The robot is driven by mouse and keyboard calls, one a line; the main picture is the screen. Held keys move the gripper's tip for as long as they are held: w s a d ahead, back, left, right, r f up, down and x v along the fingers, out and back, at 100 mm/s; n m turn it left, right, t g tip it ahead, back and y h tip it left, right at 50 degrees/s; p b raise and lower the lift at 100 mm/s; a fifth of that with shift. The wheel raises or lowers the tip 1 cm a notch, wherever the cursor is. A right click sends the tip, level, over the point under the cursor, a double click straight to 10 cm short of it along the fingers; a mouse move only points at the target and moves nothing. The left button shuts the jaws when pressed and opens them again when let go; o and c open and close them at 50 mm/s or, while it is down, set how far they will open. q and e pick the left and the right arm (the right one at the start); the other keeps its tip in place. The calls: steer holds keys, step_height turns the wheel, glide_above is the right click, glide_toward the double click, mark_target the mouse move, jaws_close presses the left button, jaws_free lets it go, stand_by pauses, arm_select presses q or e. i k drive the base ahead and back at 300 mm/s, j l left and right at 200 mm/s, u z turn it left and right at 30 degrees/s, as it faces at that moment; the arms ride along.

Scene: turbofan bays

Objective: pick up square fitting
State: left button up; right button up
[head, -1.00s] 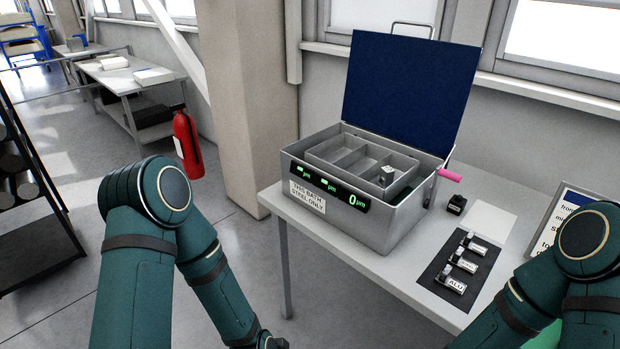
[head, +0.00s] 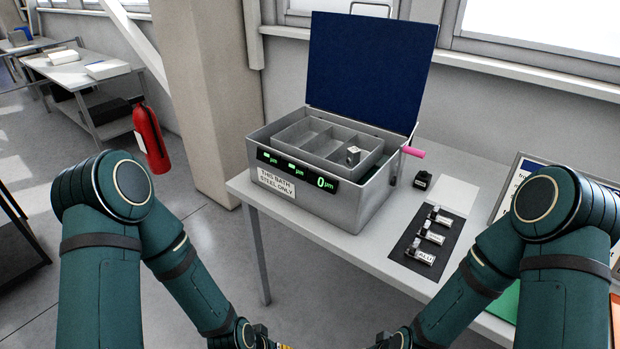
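A small metallic square fitting (head: 353,156) sits in the right part of the divided grey tray (head: 318,131) inside the open bath box (head: 340,207). My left gripper (head: 264,338) shows only partly at the bottom edge, in front of and below the table. My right gripper (head: 382,340) is also cut off at the bottom edge. Both are well apart from the fitting. Whether their fingers are open or shut is not visible.
A framed sign (head: 508,195) stands at right.

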mark_target(354, 153)
steer(key=i+j, duration=0.3)
steer(key=j, duration=0.15)
steer(key=i+j, duration=0.25)
steer(key=j, duration=0.15)
steer(key=i+j+z, duration=0.1)
steer(key=z, duration=0.25)
steer(key=j+z, duration=0.15)
steer(key=z, duration=0.2)
steer(key=i+j+z, duration=0.1)
steer(key=z, duration=0.2)
steer(key=j, duration=0.1)
